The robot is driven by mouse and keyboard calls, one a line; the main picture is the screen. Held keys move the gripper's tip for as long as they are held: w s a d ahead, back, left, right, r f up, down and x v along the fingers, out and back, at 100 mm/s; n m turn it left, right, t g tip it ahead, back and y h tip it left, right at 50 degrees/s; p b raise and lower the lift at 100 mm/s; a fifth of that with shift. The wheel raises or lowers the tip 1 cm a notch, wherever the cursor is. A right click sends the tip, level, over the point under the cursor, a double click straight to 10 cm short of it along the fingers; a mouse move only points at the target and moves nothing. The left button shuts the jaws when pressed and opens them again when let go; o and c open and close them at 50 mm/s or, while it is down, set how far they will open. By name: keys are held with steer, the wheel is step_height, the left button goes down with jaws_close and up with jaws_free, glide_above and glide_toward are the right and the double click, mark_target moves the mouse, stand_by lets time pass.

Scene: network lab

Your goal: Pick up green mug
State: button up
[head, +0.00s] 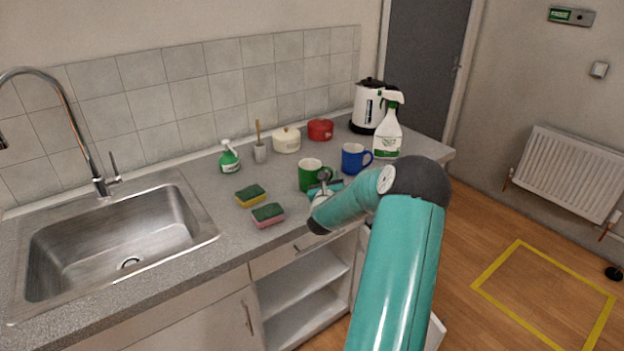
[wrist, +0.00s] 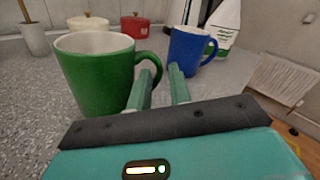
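The green mug (head: 308,174) stands upright on the grey worktop, left of a blue mug (head: 353,158). In the wrist view the green mug (wrist: 97,78) is large and close, its handle on the right. My gripper (wrist: 163,77) points at the handle side, its two green fingers apart. The left finger overlaps the lower handle in the picture; I cannot tell whether the handle lies between the fingers. The blue mug (wrist: 186,50) stands beyond the fingertips. In the head view my arm's end hides part of the green mug's right side.
Two sponges (head: 268,215) (head: 251,195) lie left of the green mug. The sink (head: 115,240) is at left.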

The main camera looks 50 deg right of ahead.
mark_target(332, 173)
steer(key=x, duration=0.3)
steer(key=shift+w+d, duration=0.15)
steer(key=shift+d, duration=0.05)
jaws_close()
steer(key=shift+r, duration=0.15)
steer(key=shift+r, duration=0.75)
steer(key=s+a+r, duration=0.7)
steer(key=s+r, duration=0.4)
steer(key=s, duration=0.1)
stand_by(0.3)
steer(key=shift+a+r, duration=0.1)
stand_by(1.2)
